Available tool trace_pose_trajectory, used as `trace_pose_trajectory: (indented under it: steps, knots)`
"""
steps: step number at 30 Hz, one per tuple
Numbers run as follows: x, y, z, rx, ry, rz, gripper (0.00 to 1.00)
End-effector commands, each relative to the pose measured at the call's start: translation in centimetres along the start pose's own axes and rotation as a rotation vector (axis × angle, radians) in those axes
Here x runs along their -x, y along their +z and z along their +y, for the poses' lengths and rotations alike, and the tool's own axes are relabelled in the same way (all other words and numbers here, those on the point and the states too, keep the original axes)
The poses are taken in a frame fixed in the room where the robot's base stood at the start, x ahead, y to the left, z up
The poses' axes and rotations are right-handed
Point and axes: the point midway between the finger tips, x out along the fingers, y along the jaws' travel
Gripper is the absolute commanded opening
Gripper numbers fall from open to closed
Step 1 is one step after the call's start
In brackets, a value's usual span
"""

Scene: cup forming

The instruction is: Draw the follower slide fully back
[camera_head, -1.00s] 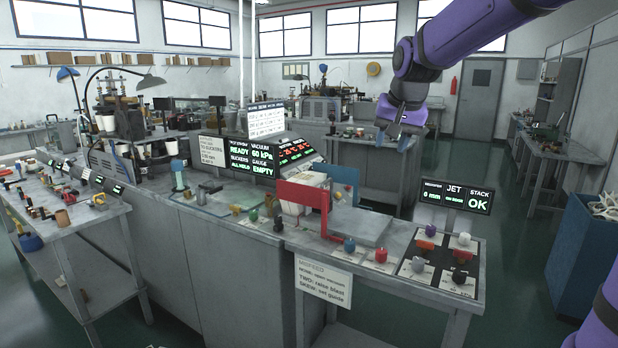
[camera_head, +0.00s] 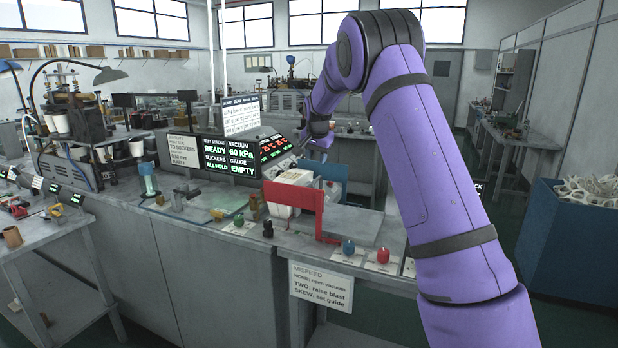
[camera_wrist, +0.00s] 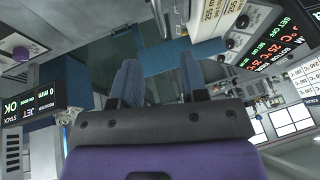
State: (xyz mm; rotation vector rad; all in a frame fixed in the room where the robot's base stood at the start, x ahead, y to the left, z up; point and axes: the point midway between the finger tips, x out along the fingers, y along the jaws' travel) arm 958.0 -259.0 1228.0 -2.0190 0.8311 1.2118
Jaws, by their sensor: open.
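I cannot tell for certain which part is the follower slide. A blue upright plate (camera_head: 328,172) and a red bracket-like frame (camera_head: 306,197) stand on the bench feeder, with a white block (camera_head: 291,182) between them. My gripper (camera_head: 316,148) is above and behind this group, partly hidden by its own wrist. In the wrist view my gripper (camera_wrist: 159,78) has its two blue fingers apart, with nothing held between them. A blue bar (camera_wrist: 182,56), probably the top of the blue plate, lies beyond the fingertips. No contact shows.
A grey slab (camera_head: 350,223) lies right of the red frame. Blue (camera_head: 348,247) and red (camera_head: 383,255) knobs stand along the front edge. Display panels (camera_head: 230,158) stand left of my gripper. My arm hides the bench's right end.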

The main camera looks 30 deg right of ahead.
Motion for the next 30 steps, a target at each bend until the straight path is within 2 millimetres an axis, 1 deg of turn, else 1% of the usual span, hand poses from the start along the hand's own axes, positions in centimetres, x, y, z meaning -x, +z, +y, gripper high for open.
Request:
trace_pose_trajectory:
  steps: [5,12,18,21,24,30]
  knots:
    - [-2.2,0.0,0.1,-0.001,0.003,-0.002,0.40]
    - [-6.5,0.1,0.1,0.000,0.002,-0.002,0.40]
    - [-9.1,0.0,0.1,0.000,0.001,-0.001,0.40]
    - [-9.9,0.0,0.1,0.000,0.000,-0.001,0.40]
    - [-10.3,0.0,0.1,0.000,0.000,0.000,0.40]
    - [-10.4,0.0,0.0,0.000,0.000,0.000,0.40]
